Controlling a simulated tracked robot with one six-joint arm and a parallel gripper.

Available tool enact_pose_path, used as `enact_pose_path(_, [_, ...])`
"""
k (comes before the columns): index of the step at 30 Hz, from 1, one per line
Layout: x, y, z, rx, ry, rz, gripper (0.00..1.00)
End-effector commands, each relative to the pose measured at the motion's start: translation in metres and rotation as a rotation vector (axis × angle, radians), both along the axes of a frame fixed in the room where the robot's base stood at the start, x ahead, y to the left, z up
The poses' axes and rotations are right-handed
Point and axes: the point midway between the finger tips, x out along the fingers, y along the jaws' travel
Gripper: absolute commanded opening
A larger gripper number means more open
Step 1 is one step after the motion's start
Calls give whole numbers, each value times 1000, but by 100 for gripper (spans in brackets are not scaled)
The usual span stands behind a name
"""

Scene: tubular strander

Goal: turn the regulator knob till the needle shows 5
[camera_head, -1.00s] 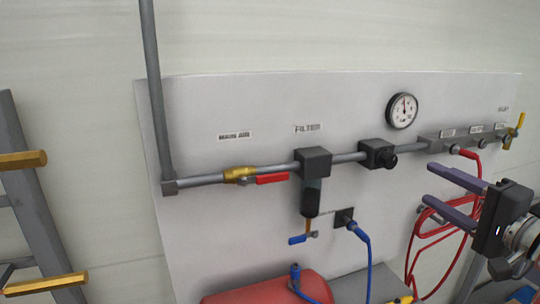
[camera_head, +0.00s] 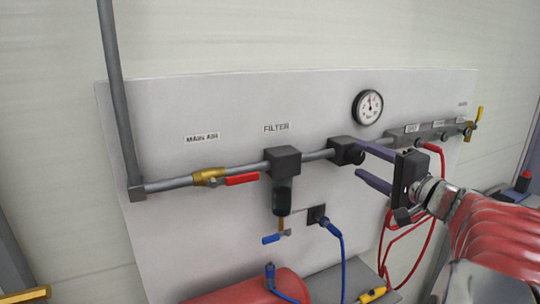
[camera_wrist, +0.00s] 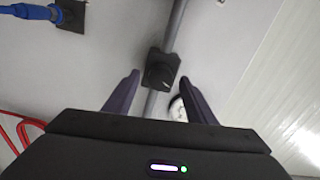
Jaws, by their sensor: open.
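The regulator is a black block with a round black knob (camera_head: 355,155) on the grey pipe, right of the filter. In the wrist view the knob (camera_wrist: 159,76) lies between and beyond my two fingertips, with a small light mark on its face. The round white gauge (camera_head: 367,107) is above the regulator; its needle points roughly upward, but the numbers are too small to read. In the wrist view the gauge (camera_wrist: 178,109) is partly hidden behind a finger. My gripper (camera_head: 358,160) is open, its purple fingers close to the knob; I cannot tell whether they touch it.
The main air valve with a red lever (camera_head: 242,180) and the filter (camera_head: 283,162) are on the pipe to the left. A grey manifold (camera_head: 430,133) with a red hose is to the right. A blue hose (camera_head: 335,238) hangs below.

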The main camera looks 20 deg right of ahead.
Motion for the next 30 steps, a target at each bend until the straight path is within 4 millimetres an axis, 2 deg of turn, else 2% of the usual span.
enact_pose_path(6, [15,1,-1,2,0,0,51])
enact_pose_path(15, [16,0,0,1,0,-1,51])
enact_pose_path(30, [16,0,-1,2,1,0,16])
